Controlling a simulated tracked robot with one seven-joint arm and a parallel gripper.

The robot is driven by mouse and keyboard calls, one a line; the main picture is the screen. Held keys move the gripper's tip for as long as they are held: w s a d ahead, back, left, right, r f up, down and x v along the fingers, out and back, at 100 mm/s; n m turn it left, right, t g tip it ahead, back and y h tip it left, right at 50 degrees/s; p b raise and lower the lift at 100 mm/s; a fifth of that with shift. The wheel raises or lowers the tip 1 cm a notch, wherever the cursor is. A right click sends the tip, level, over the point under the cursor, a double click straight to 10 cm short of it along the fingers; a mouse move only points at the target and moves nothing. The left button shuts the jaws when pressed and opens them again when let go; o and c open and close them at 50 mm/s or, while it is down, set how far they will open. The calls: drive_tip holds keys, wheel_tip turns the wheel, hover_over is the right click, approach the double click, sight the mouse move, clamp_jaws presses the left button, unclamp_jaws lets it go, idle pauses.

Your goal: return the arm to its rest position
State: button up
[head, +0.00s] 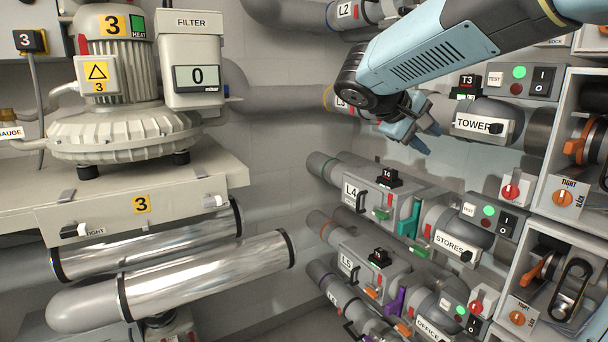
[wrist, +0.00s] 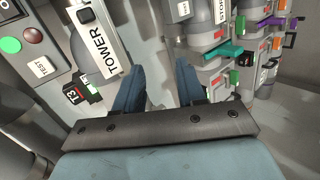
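My light-blue arm (head: 440,55) reaches in from the upper right of the head view. My gripper (head: 412,130) hangs in front of the pipes, left of the TOWER label (head: 477,124). In the wrist view my gripper (wrist: 160,88) has its two blue fingers apart with nothing visible between them. The TOWER unit (wrist: 100,40) shows to the left of the fingers there. The fingers appear clear of it, though exact distance cannot be told.
The L4 unit (head: 365,192) and STORES unit (head: 453,244) lie below my gripper. Open cabinets (head: 560,180) with orange knobs stand at the right. Blower 3 (head: 125,130) and its filter box (head: 190,55) stand at the left. Bare wall (head: 270,165) lies between.

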drive_tip(key=s+a+f+m+y, duration=0.1)
drive_tip(key=s+f+y, duration=0.4)
drive_tip(key=s, duration=0.5)
drive_tip(key=s+a+f+m+t+y, duration=0.1)
drive_tip(key=s+f+m+y, duration=0.2)
drive_tip(key=s+f, duration=0.3)
drive_tip(key=s+y, duration=0.1)
drive_tip(key=s, duration=0.2)
drive_tip(key=shift+s+f+y, duration=0.15)
drive_tip(key=shift+s+y, duration=0.2)
drive_tip(key=shift+y, duration=0.05)
